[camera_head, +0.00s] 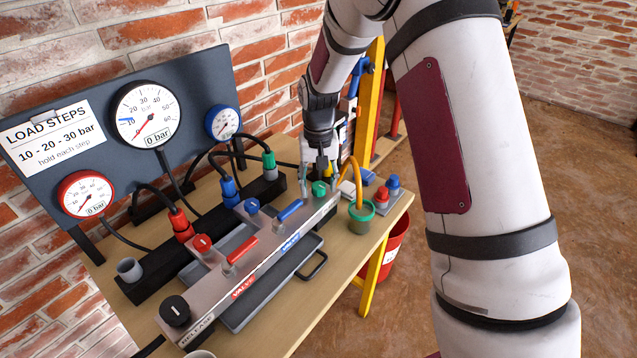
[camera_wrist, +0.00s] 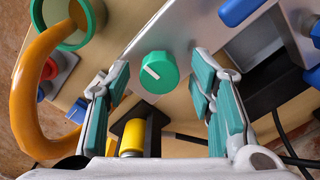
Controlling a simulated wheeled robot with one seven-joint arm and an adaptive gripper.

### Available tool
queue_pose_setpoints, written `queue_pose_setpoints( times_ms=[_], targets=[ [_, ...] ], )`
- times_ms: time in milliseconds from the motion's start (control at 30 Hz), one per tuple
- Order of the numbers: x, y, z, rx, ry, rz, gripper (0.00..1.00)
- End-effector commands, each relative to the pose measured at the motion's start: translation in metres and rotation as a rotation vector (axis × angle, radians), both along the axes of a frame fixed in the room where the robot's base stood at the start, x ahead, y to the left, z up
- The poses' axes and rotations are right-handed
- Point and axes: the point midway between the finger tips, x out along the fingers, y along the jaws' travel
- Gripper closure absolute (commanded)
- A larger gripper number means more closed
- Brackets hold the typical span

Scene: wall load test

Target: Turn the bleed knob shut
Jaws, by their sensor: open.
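A round green knob (camera_wrist: 158,72) with a white pointer line sits on the grey metal manifold (camera_head: 262,262). It also shows in the head view (camera_head: 320,188), near the manifold's far right end. I cannot read a label by it. My gripper (camera_wrist: 156,88) is open, with one finger to each side of the knob and a visible gap on both sides. In the head view my gripper (camera_head: 321,170) is right over the knob and partly hides that area. A black knob (camera_head: 174,310) with a white mark sits at the manifold's near left end.
Red (camera_head: 241,250) and blue (camera_head: 289,210) valve handles stand along the manifold. A yellow-orange hose (camera_wrist: 32,105) runs into a green-rimmed cup (camera_head: 361,216) close beside my gripper. Gauges on a dark panel (camera_head: 50,190) stand behind. A red bucket (camera_head: 397,242) is below the table edge.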

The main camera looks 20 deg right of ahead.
Motion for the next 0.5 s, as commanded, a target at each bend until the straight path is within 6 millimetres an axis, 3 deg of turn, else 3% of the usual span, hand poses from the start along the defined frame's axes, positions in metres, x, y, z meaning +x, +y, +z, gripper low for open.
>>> queue_pose_setpoints(
  times_ms=[167, 500],
  targets=[
    [0.001, 0.000, 0.012, 0.000, -0.004, 0.000, 0.51],
    [0.001, 0.000, 0.078, 0.000, -0.005, 0.000, 0.51]
  ],
)
